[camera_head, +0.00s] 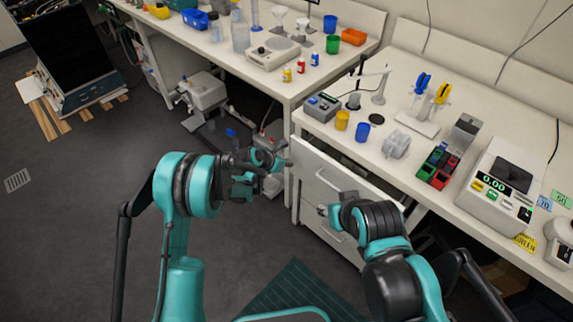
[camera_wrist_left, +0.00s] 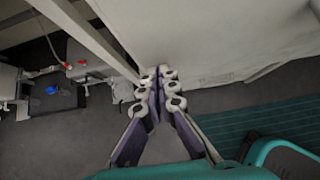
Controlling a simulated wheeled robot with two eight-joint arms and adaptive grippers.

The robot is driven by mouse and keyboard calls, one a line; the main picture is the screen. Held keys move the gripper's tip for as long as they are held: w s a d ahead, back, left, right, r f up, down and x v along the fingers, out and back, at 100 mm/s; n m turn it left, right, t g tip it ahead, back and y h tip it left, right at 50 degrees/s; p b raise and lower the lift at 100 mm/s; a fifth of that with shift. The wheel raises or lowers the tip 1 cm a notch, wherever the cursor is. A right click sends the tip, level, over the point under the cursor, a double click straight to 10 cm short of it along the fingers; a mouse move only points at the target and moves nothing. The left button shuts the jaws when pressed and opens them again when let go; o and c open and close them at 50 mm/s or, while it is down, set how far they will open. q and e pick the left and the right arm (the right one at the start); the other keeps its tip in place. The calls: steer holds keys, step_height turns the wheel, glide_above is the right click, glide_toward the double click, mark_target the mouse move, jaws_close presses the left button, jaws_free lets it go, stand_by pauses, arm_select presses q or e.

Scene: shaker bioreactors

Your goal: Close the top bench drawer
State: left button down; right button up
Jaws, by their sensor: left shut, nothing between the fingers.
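The white top bench drawer (camera_head: 309,165) is at the upper part of the drawer unit under the right-hand bench, with a grey bar handle on its front. How far it stands out is hard to tell from this angle. My left gripper (camera_head: 281,161) is shut and empty, beside the drawer unit's left front corner. In the left wrist view its fingertips (camera_wrist_left: 161,88) are together in front of a pale panel; contact cannot be told. My right gripper (camera_head: 325,211) is in front of the drawer unit, below the top handle; its fingers are too small to read.
The left bench holds bottles and another device (camera_head: 272,53). A lower drawer handle (camera_head: 322,228) is near my right gripper.

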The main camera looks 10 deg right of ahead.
arm_select(q)
steer(key=w+d, duration=0.6)
steer(key=d, duration=0.1)
steer(key=shift+d, duration=0.15)
steer(key=shift+r, duration=0.1)
